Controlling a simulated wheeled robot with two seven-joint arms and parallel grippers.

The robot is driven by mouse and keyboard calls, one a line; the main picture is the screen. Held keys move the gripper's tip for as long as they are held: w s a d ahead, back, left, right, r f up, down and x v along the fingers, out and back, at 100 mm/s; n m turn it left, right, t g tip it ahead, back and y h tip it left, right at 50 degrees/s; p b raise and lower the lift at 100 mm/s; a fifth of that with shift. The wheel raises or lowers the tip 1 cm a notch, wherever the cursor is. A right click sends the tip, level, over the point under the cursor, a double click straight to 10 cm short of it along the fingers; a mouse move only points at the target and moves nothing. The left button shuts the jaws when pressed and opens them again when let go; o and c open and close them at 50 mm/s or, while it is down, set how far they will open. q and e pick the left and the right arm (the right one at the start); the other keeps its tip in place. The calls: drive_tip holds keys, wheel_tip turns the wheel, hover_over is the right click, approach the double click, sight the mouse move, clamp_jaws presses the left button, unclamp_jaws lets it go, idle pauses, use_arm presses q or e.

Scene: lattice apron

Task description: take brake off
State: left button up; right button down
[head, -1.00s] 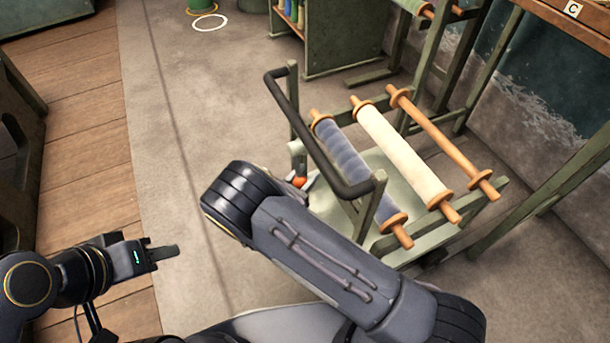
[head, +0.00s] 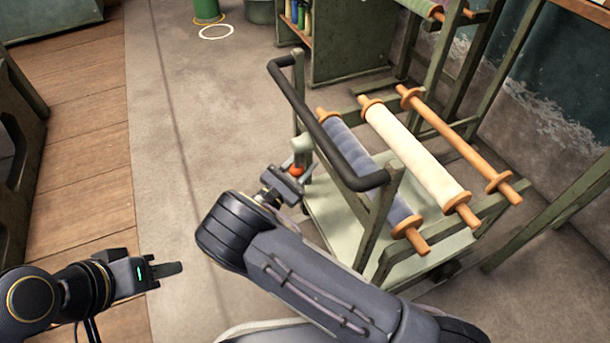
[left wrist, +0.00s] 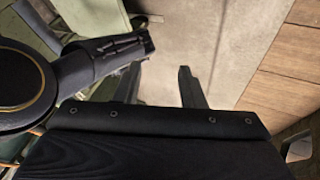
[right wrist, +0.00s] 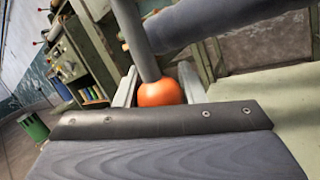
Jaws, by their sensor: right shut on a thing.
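The cart (head: 335,210) has a dark push handle (head: 322,135) and a small orange knob (head: 297,171) low at its near-left post. The knob looks like the end of the brake lever. My right gripper (head: 291,182) reaches the knob from the front left. In the right wrist view the orange knob (right wrist: 159,93) sits between the two fingers, which are shut on it; a dark rod (right wrist: 138,40) rises from it. My left gripper (head: 165,269) is far from the cart, over the floor at left. In the left wrist view its fingers (left wrist: 160,88) are apart and empty.
The cart carries a blue-grey roll (head: 352,155), a cream roll (head: 415,150) and a bare wooden roller (head: 450,140). A green shelf unit (head: 350,45) and a green bin (head: 207,10) stand behind. The grey floor (head: 190,120) left of the cart is clear.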

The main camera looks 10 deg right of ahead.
use_arm(q)
drive_tip(key=shift+f+b, duration=0.55)
drive_tip(key=shift+f, duration=0.25)
drive_tip(key=shift+w+r, duration=0.1)
drive_tip(key=shift+w, duration=0.05)
drive_tip(key=c, duration=0.4)
drive_tip(key=w+m, duration=0.2)
drive_tip(key=w+d+r+m, duration=0.1)
drive_tip(key=w, duration=0.2)
drive_tip(key=w+d+m, duration=0.1)
drive_tip(key=w+m, duration=0.1)
drive_tip(key=w, duration=0.1)
drive_tip(key=shift+d+r+m+g+y, duration=0.2)
drive_tip(key=shift+r+m+g+y, duration=0.1)
drive_tip(key=shift+r, duration=0.1)
clamp_jaws()
drive_tip(key=m, duration=1.1)
approach(297, 173)
drive_tip(key=s+r, duration=0.4)
drive_tip(key=s, duration=0.1)
drive_tip(key=shift+m, duration=0.3)
drive_tip(key=shift+w+a+r+x, duration=0.2)
drive_tip(key=shift+w+x, duration=0.25)
drive_tip(key=shift+x, duration=1.65)
drive_tip(key=shift+w+a+r+x, duration=0.1)
drive_tip(key=shift+w+a+x, duration=0.25)
drive_tip(key=shift+x, duration=1.8)
drive_tip(key=shift+w+a+r+x, duration=0.15)
drive_tip(key=shift+w+x, duration=0.35)
drive_tip(key=shift+x, duration=1.6)
